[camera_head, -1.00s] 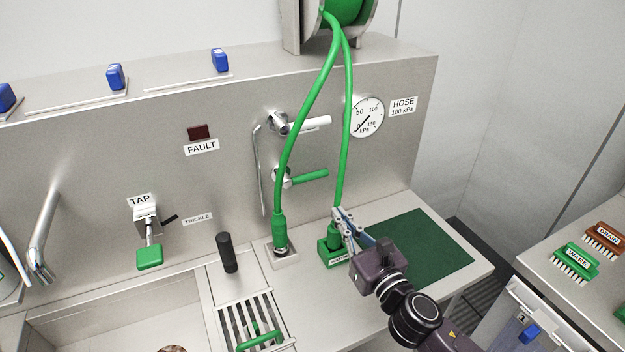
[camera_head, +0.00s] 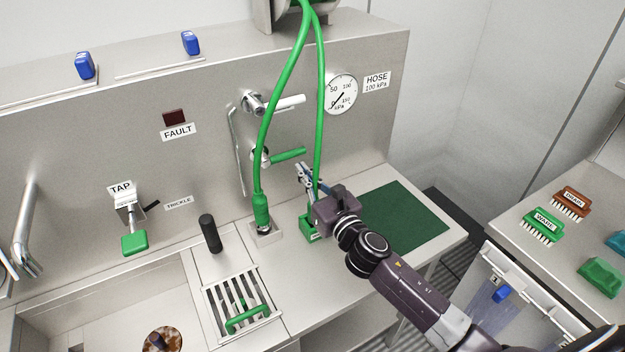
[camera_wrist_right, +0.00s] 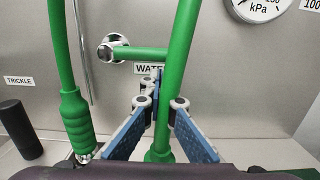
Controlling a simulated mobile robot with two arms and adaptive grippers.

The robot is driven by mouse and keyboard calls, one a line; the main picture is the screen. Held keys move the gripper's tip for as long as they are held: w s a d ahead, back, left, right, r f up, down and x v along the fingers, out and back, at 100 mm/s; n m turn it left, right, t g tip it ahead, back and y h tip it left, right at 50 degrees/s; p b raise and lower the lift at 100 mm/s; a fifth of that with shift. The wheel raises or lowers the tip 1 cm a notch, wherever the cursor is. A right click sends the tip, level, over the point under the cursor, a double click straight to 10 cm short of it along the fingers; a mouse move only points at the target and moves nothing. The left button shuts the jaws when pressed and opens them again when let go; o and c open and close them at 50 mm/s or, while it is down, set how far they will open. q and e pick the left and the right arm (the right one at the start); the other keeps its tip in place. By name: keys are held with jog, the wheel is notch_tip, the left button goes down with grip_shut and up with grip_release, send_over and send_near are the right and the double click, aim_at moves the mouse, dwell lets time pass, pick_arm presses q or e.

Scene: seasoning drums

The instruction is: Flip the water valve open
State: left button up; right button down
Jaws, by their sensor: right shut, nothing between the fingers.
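The water valve has a green horizontal lever (camera_head: 288,155) on a round metal pivot on the steel back panel. In the right wrist view the lever (camera_wrist_right: 140,54) runs level from the pivot to behind a green hose, above a partly hidden WATER label (camera_wrist_right: 148,69). My right gripper (camera_head: 303,172) is just below and right of the lever, fingers pointing toward the panel. In the right wrist view its blue-padded fingers (camera_wrist_right: 157,88) meet below the lever, empty and apparently apart from it. The near green hose (camera_wrist_right: 178,75) overlaps the fingers; contact is unclear. My left gripper is out of view.
Two green hoses (camera_head: 275,95) hang in front of the panel; one ends in a green holder (camera_head: 309,230) below my gripper. A second lever with a white handle (camera_head: 290,103) is above. A gauge (camera_head: 341,94) is at upper right. A bare green mat (camera_head: 405,217) lies right.

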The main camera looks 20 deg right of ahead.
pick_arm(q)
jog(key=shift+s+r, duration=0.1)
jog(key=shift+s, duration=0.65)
pick_arm(e)
jog(key=shift+w+a, duration=0.2)
jog(key=shift+w, duration=0.8)
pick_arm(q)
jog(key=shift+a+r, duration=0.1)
pick_arm(e)
jog(key=shift+d+r, duration=0.15)
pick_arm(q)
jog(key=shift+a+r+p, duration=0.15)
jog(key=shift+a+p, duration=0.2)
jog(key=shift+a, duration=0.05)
pick_arm(e)
jog(key=shift+r+n, duration=0.25)
jog(key=shift+n, duration=0.15)
